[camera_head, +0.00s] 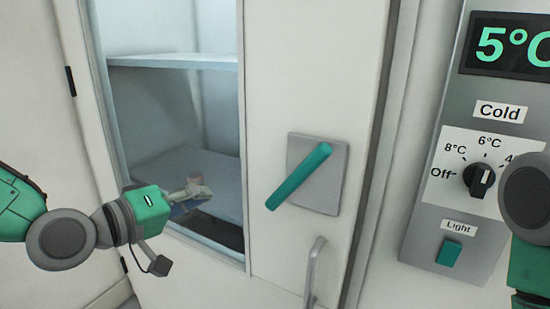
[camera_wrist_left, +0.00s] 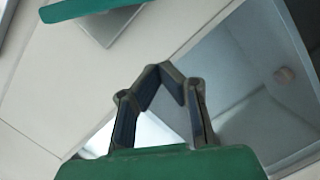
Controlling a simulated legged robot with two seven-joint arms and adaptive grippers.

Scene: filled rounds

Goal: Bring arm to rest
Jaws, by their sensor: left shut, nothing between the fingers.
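My left arm comes in from the left, and its gripper (camera_head: 196,189) is in front of the door's window. In the left wrist view the fingers of this gripper (camera_wrist_left: 163,70) are closed together with nothing between them. The green lever handle (camera_head: 299,177) on its grey plate (camera_head: 328,190) is to the right of the gripper, apart from it. The lever also shows at the top left of the left wrist view (camera_wrist_left: 85,8). Part of my right arm shows at the right edge; its gripper is out of view.
The white door (camera_head: 285,80) looks closed; its window shows a shelf (camera_head: 170,62) inside. A small pinkish thing (camera_wrist_left: 285,75) lies behind the glass. A grey bar handle (camera_head: 313,268) is below the lever. A control panel (camera_head: 425,215) with dial (camera_head: 479,180) and green light switch (camera_head: 449,253) is at right.

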